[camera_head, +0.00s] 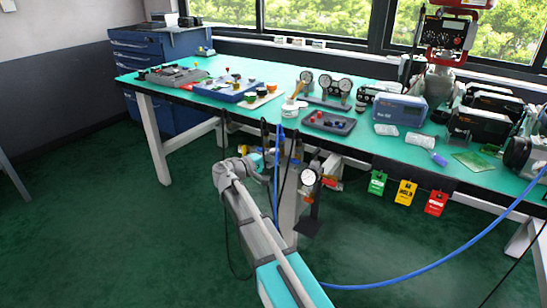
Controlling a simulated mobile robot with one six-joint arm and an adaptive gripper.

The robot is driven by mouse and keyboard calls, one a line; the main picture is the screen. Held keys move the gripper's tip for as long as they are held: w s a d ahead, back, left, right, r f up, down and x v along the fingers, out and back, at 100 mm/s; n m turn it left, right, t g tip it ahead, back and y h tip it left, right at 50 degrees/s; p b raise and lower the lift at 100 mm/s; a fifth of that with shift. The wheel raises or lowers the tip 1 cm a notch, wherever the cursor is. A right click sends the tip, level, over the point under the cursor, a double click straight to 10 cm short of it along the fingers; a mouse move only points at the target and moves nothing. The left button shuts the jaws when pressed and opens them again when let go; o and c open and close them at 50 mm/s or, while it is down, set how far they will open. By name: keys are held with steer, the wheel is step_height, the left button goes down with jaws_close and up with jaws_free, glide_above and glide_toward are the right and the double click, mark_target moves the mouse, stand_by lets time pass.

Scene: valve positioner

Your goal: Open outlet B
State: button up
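My arm rises from the bottom of the picture to the front edge of the bench. My gripper (270,158) is at its far end, beside a bench leg and dark hanging hoses; its fingers are too small and cluttered to make out. To its right, below the bench edge, is a white-faced gauge (308,177) on an air fitting assembly. A small red part (333,183) shows just right of the gauge. I cannot make out which part is outlet B, nor its handle position. Part of the assembly is hidden behind my arm and the hoses.
The green-topped bench (230,68) carries trays, gauges and instruments. A blue hose (430,272) loops across the right foreground. Green, yellow and red tags (405,192) hang from the front edge. A blue drawer cabinet (150,45) stands back left. The left floor is clear.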

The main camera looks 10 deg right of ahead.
steer(key=o, duration=1.2)
steer(key=shift+c, duration=0.2)
steer(key=v, duration=1.2)
